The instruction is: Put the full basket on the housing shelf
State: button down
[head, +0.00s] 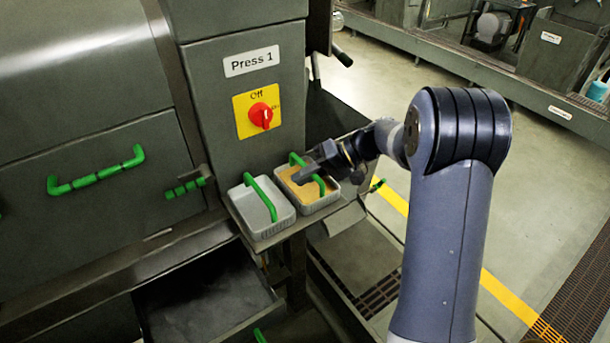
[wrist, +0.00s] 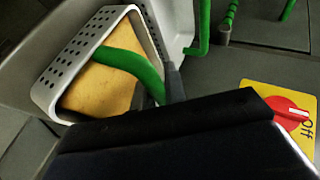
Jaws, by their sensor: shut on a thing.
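The full basket (head: 323,204) is a light grey perforated tray with tan material and a green arched handle. It is at the right end of the housing shelf (head: 300,228), below the Press 1 panel. I cannot tell whether its base touches the shelf. My gripper (head: 320,174) is shut on the green handle from above. The full basket also shows in the wrist view (wrist: 64,112), where my dark gripper body covers its lower part. The empty basket (head: 262,212), grey with a green handle, stands close at its left.
A yellow plate with a red knob (head: 264,115) is on the press housing behind the baskets. A green drawer handle (head: 95,172) and a green grip (head: 185,188) are to the left. An open dark bin (head: 205,295) is below the shelf. Open floor lies to the right.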

jog(key=c, duration=1.5)
grip_release()
jog(key=shift+o, duration=0.2)
jog(key=shift+r, duration=0.15)
jog(key=shift+d, duration=0.35)
jog(key=b+v, duration=0.2)
jog(key=v, duration=0.9)
jog(key=shift+r, duration=0.25)
jog(key=shift+d, duration=0.1)
